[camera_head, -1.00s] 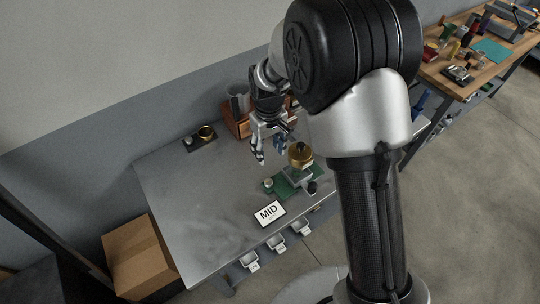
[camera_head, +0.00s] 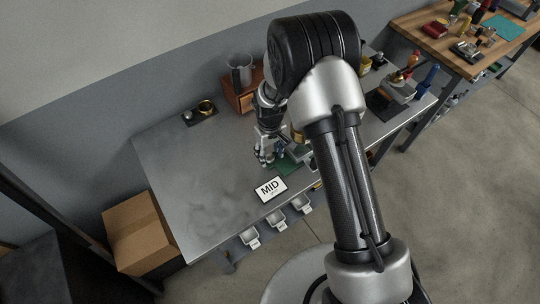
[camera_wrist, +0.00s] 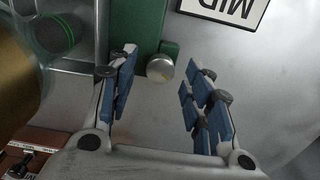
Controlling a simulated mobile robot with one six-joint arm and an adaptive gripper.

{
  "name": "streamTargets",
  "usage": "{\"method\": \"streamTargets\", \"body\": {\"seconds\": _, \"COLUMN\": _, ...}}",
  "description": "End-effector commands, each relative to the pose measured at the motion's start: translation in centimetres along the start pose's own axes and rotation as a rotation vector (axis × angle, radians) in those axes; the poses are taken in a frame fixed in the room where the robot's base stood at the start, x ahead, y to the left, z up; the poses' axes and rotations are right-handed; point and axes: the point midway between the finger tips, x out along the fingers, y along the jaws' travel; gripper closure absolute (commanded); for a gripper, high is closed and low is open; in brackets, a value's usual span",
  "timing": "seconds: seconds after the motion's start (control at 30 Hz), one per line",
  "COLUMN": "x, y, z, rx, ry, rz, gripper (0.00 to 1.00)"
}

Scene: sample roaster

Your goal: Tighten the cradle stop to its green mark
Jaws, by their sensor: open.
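The sample roaster has a green base (camera_head: 287,166) on the steel bench, partly hidden by my arm. In the wrist view the green base (camera_wrist: 150,25) carries a round silver knob (camera_wrist: 160,68) at its edge. A dark round knob with a green ring (camera_wrist: 56,35) is at the upper left, and the brass drum (camera_wrist: 16,75) fills the left edge. I cannot tell for certain which knob is the cradle stop. My gripper (camera_head: 264,161) is open above the base's left end. Its blue-padded fingers (camera_wrist: 162,58) are apart on either side of the silver knob, seemingly not touching it.
A MID card (camera_head: 270,189) lies in front of the base. White scoops (camera_head: 276,220) hang along the bench's front edge. The bench's left side (camera_head: 195,185) is clear.

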Motion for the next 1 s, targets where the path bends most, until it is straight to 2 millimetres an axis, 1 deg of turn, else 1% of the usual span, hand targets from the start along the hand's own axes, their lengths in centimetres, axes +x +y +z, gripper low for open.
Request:
{"method": "streamTargets", "body": {"seconds": 0.03, "x": 0.57, "y": 0.00, "z": 0.03, "rx": 0.000, "ry": -0.001, "rz": 0.000, "gripper": 0.54}}
{"method": "streamTargets", "body": {"seconds": 0.13, "x": 1.03, "y": 0.00, "z": 0.00, "rx": 0.000, "ry": 0.000, "rz": 0.000, "gripper": 0.54}}
{"method": "streamTargets", "body": {"seconds": 0.43, "x": 1.16, "y": 0.00, "z": 0.00, "rx": 0.000, "ry": 0.001, "rz": 0.000, "gripper": 0.54}}
{"method": "streamTargets", "body": {"seconds": 1.0, "x": 1.14, "y": 0.00, "z": 0.00, "rx": 0.000, "ry": 0.000, "rz": 0.000, "gripper": 0.92}}
